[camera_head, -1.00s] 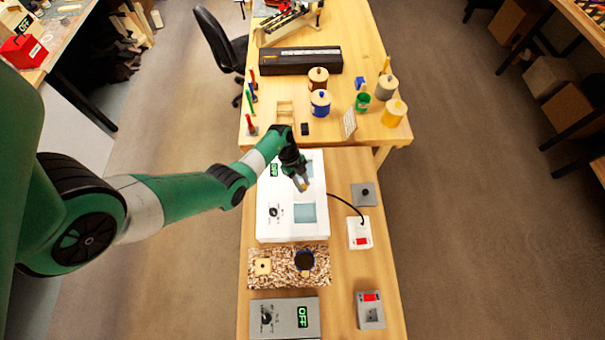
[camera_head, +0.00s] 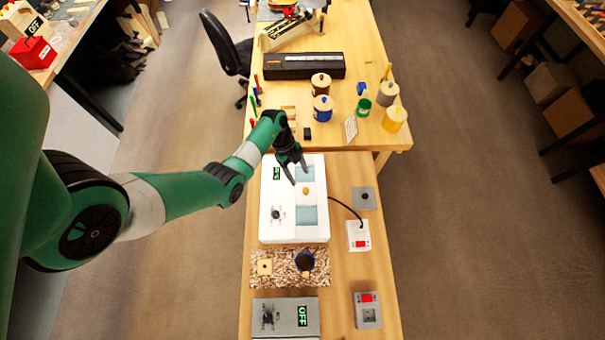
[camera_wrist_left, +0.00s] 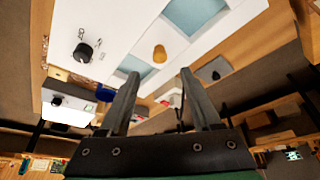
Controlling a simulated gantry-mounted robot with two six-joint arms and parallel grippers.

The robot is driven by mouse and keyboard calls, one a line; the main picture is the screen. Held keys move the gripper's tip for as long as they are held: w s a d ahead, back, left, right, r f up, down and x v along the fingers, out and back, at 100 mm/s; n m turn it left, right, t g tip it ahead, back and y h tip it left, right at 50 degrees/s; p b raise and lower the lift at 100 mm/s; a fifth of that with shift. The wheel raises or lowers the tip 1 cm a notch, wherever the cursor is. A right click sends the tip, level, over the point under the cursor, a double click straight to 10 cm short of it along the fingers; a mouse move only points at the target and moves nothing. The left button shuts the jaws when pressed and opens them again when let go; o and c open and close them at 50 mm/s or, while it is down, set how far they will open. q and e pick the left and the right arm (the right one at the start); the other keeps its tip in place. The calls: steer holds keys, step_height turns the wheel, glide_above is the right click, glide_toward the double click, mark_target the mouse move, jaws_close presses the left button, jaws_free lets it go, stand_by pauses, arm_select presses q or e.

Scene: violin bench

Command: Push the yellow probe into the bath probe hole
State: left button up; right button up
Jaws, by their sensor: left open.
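The yellow probe (camera_head: 306,191) shows as a small rounded yellow top on the white bath (camera_head: 268,225), on the strip between its two pale blue openings. In the left wrist view, the yellow probe (camera_wrist_left: 159,54) shows the same way, ahead of the fingertips. The probe hole cannot be seen; how deep the probe sits is unclear. My left gripper (camera_head: 299,172) is open and empty, just behind the probe and apart from it. Its two dark fingers (camera_wrist_left: 158,82) are spread in the left wrist view. My right gripper is not in view.
A white switch box (camera_head: 358,236) with a black cable stands right of the bath. A tray of chips (camera_head: 287,279) and a grey box (camera_head: 285,318) lie in front. Jars (camera_head: 322,108) and a green cup (camera_head: 363,107) stand on the table behind.

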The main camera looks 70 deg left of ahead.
arm_select(q)
steer(key=shift+v, duration=1.85)
